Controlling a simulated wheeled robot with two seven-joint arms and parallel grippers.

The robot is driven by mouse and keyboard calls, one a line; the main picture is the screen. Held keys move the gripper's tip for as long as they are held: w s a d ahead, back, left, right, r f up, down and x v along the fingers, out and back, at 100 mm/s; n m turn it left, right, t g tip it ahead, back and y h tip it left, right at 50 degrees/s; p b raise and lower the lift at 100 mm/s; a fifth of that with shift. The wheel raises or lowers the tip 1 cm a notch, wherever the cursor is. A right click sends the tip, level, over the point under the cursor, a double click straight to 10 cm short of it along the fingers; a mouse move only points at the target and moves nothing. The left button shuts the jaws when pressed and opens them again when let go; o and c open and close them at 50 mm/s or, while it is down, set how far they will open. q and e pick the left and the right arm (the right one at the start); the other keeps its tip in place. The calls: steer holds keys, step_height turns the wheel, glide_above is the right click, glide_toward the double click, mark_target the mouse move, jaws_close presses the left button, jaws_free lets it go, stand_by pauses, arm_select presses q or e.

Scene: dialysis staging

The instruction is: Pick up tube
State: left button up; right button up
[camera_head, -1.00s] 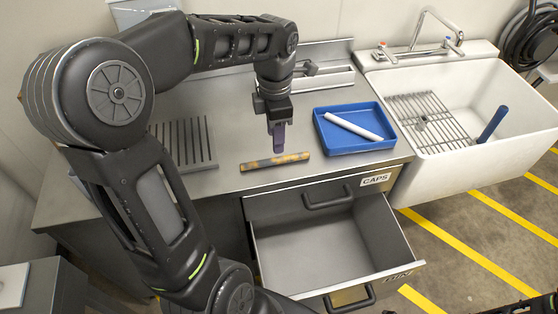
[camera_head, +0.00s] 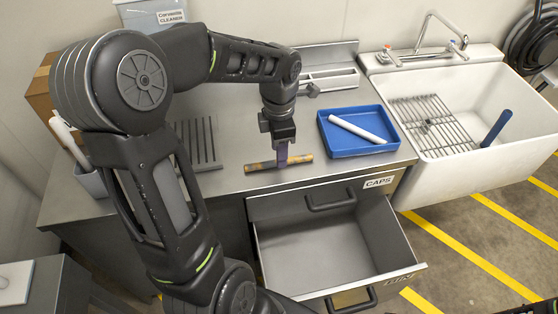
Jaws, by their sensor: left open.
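A brown-and-dark mottled tube (camera_head: 260,167) lies on the steel counter just behind the open drawer. My left gripper (camera_head: 282,160) points straight down over the middle of this tube, with its fingers at the tube and hiding part of it. The gripper is open; whether the fingers touch the tube I cannot tell. A white tube (camera_head: 356,128) lies slanted in the blue tray (camera_head: 352,151), to the right of my gripper. My right gripper is not visible.
A white sink (camera_head: 470,168) with a wire rack and a blue-handled item is at the right. A slotted grey rack (camera_head: 199,143) is left of the gripper. Bare counter surrounds the brown tube.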

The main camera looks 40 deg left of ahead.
arm_select(q)
steer(key=shift+f, duration=1.4)
jaws_close()
stand_by(0.5)
